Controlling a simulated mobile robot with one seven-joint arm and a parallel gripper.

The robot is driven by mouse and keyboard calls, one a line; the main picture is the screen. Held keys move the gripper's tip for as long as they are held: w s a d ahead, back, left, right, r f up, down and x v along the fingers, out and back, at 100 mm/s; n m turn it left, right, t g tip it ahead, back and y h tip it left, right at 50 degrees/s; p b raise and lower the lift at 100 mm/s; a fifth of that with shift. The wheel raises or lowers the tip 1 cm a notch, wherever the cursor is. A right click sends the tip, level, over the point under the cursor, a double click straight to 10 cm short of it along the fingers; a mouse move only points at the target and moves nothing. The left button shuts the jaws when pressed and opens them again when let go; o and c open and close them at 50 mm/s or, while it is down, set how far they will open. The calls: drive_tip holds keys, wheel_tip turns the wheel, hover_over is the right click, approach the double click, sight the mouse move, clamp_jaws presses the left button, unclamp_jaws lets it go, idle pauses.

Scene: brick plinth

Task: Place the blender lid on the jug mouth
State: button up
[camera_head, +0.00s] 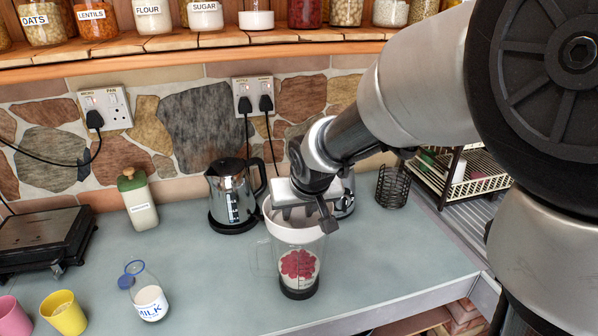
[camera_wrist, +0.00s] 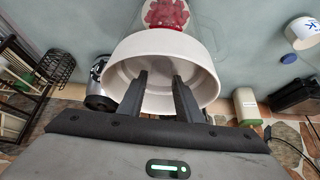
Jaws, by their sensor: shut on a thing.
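The blender jug (camera_head: 298,262) stands upright on the counter. It is clear, with red and white contents, a dark base and a handle on its left. The white round lid (camera_head: 292,232) is over the jug's top. It also shows large in the wrist view as a pale lid (camera_wrist: 115,75) with a raised rim. My gripper (camera_head: 300,212) is above the jug and shut on the lid; its dark fingers (camera_wrist: 160,76) reach inside the rim. The gripped part is hidden. I cannot tell whether the lid touches the jug mouth. The jug's red contents (camera_wrist: 166,14) show beyond the lid.
A kettle (camera_head: 232,195) stands close behind left of the jug. A milk bottle (camera_head: 147,295), yellow cup (camera_head: 63,313) and green-capped bottle (camera_head: 138,200) are further left. A wire holder (camera_head: 392,187) and dish rack (camera_head: 465,177) are right. Counter right of the jug is clear.

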drive_tip(key=shift+f, duration=0.65)
drive_tip(key=o, duration=1.1)
drive_tip(key=shift+r, duration=0.15)
drive_tip(key=v, duration=1.2)
drive_tip(key=s+d+m+h, duration=0.1)
drive_tip(key=s+d+m, duration=0.1)
drive_tip(key=s+d, duration=1.1)
drive_tip(key=s, duration=0.3)
drive_tip(key=shift+s+m+g, duration=0.3)
drive_tip(key=shift+g, duration=0.1)
